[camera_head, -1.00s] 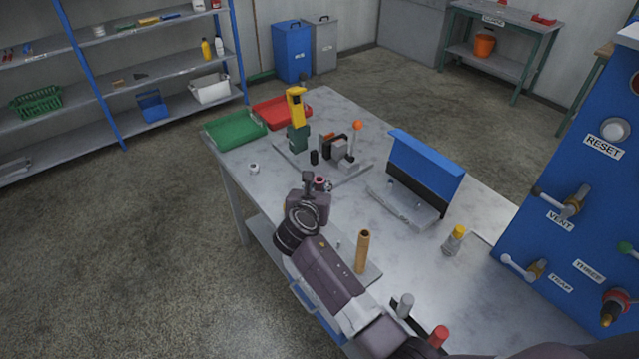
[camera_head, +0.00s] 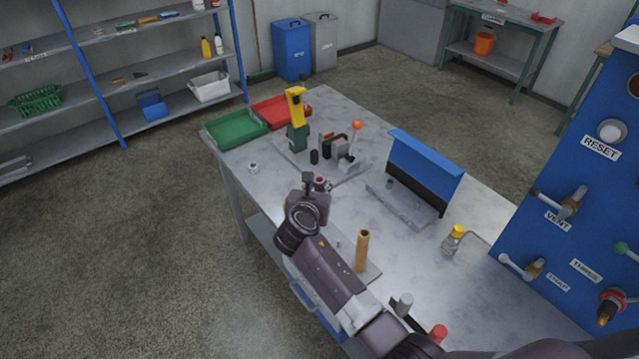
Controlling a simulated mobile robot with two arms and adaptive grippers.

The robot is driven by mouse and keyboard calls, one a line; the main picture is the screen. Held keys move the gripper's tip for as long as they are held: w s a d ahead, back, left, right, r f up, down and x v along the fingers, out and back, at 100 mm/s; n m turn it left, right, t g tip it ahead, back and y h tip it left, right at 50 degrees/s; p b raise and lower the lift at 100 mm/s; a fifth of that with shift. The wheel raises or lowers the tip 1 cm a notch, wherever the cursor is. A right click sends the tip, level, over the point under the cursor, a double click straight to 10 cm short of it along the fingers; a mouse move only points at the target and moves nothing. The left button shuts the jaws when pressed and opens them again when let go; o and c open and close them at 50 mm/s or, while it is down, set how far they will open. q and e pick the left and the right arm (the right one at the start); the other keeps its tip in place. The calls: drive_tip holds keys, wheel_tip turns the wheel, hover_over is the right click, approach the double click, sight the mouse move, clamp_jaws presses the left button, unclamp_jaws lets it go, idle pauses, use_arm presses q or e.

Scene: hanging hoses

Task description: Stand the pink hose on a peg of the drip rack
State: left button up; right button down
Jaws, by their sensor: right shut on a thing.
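My right gripper (camera_head: 314,184) is over the left part of the grey workbench (camera_head: 345,108). It is shut on a small reddish-pink piece (camera_head: 321,183), which looks like the end of the pink hose. My gripper and arm hide most of it, so its length and tilt cannot be told. A low grey tray with a tall blue back panel (camera_head: 427,168) stands to the right of the gripper, apart from it. It looks like the drip rack, with a small peg (camera_head: 390,184) near its left end. My left gripper is not in view.
A tan tube (camera_head: 362,250) stands upright beside my right arm. A grey cylinder (camera_head: 403,303) and a red one (camera_head: 438,334) are nearer. A yellow-capped bottle (camera_head: 454,240) stands right, before the blue panel (camera_head: 560,160). Green (camera_head: 235,129) and red (camera_head: 281,111) trays lie at the far end.

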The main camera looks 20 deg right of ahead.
drive_tip(key=shift+p, duration=0.5)
idle(0.7)
drive_tip(key=shift+p, duration=0.4)
drive_tip(key=shift+f+b, duration=1.3)
drive_tip(key=shift+f, duration=0.9)
drive_tip(key=c, duration=1.7)
unclamp_jaws()
drive_tip(key=shift+o, duration=0.2)
drive_tip(key=shift+s, duration=0.1)
